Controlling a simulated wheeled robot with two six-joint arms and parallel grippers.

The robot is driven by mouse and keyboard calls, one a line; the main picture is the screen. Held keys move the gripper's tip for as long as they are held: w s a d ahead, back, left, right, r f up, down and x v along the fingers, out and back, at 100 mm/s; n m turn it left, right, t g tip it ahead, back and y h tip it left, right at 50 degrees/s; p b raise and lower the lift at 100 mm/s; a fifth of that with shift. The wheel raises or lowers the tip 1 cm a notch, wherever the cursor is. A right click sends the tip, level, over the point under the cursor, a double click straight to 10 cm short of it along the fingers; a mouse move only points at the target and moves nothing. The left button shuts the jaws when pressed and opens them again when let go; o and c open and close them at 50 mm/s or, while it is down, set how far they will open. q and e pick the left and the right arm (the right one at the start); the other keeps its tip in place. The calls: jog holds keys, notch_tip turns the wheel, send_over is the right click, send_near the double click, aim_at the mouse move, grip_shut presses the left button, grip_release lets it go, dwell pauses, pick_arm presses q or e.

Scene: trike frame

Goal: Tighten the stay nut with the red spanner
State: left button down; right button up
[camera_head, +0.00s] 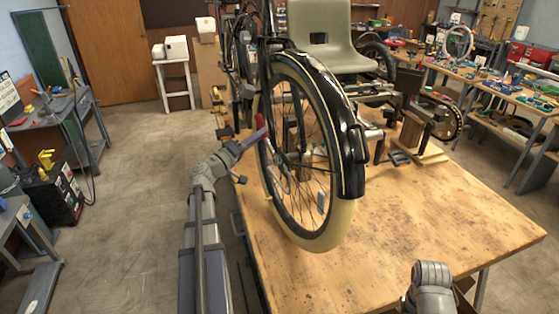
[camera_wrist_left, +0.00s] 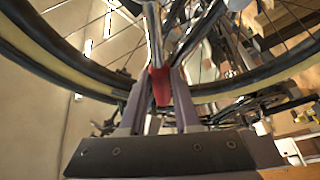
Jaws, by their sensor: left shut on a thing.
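My left gripper (camera_head: 248,139) is at the left side of the big front wheel (camera_head: 301,235) of the trike. It is shut on the red spanner (camera_head: 261,127), whose red end shows just past the fingers in the head view. In the left wrist view the gripper (camera_wrist_left: 164,88) has its fingers on either side of the red handle (camera_wrist_left: 160,86). The spanner's bare metal shank runs up from there toward the wheel's spokes, and its far end is not clear. I cannot make out the stay nut. My right gripper is out of view; only a grey arm joint shows at bottom right.
The trike stands on a wooden workbench (camera_head: 440,240) whose front right is bare. A black mudguard (camera_head: 352,150) curves over the wheel. The seat (camera_head: 325,45) is behind. Crowded tool benches (camera_head: 485,85) stand at right, and open floor (camera_head: 130,200) lies at left.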

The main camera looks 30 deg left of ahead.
pick_arm(q)
jog(key=shift+s+a, duration=0.25)
jog(key=shift+s, duration=0.1)
dwell(0.3)
jog(key=shift+s+a, duration=0.15)
jog(key=shift+s, duration=0.15)
jog(key=shift+s+a+r, duration=0.1)
jog(key=shift+s+a, duration=0.1)
jog(key=shift+s, duration=0.1)
jog(key=shift+s+a, duration=0.15)
jog(key=shift+s, duration=0.15)
jog(key=s+a, duration=0.2)
jog(key=s, duration=0.1)
jog(key=shift+s+r, duration=0.1)
jog(key=shift+s, duration=0.15)
dwell(0.3)
